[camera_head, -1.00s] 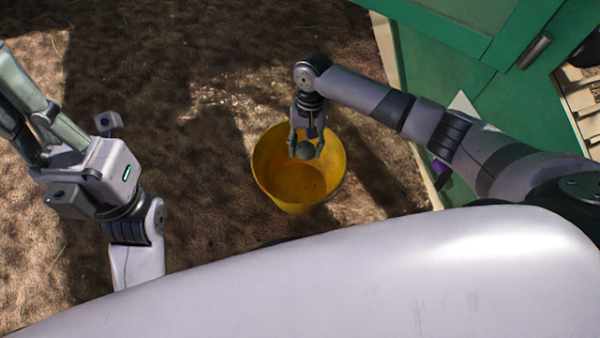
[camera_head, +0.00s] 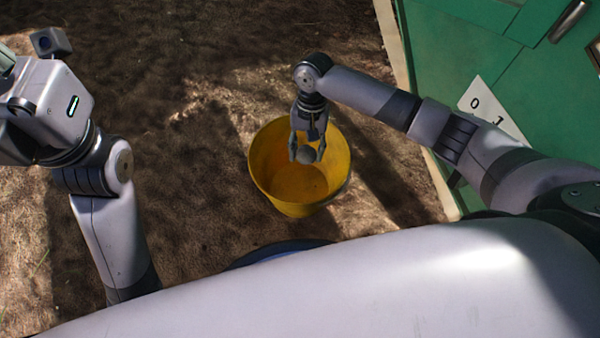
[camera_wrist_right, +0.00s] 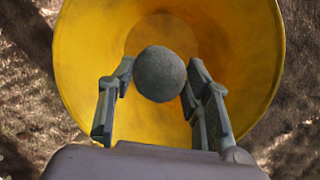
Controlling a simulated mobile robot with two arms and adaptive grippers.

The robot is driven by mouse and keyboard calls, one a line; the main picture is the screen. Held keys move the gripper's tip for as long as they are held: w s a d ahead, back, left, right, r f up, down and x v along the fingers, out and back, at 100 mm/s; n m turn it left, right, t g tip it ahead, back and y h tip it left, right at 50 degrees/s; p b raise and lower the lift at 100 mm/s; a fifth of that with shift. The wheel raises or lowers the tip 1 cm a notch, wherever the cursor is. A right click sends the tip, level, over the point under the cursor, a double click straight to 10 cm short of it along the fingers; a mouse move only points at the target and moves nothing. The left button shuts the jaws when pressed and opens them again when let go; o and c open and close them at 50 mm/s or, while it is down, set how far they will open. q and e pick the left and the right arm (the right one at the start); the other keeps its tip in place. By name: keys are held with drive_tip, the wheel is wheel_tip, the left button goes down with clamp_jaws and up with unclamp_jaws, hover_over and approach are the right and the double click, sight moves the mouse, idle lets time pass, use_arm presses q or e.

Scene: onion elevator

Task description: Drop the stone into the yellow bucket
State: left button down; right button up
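The yellow bucket (camera_head: 265,165) stands upright on the ground in the middle of the head view, and its open mouth fills much of the right wrist view (camera_wrist_right: 80,50). The stone (camera_head: 308,156) is a round grey lump. My right gripper (camera_head: 307,153) is shut on it and holds it over the bucket's mouth. In the right wrist view the stone (camera_wrist_right: 160,73) sits between the two fingertips, with the bucket's inside behind it. My left gripper (camera_head: 8,65) is at the left edge of the head view, far from the bucket, its fingers mostly cut off.
A green panelled wall or cabinet (camera_head: 440,60) with a metal handle (camera_head: 568,20) and a white number sign (camera_head: 488,105) stands at the right. A dark blue curved thing (camera_head: 278,248) shows partly below the bucket. Bare brown ground (camera_head: 150,70) lies left of the bucket.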

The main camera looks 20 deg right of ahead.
drive_tip(key=o, duration=0.5)
drive_tip(key=v, duration=1.2)
drive_tip(key=shift+w, duration=0.1)
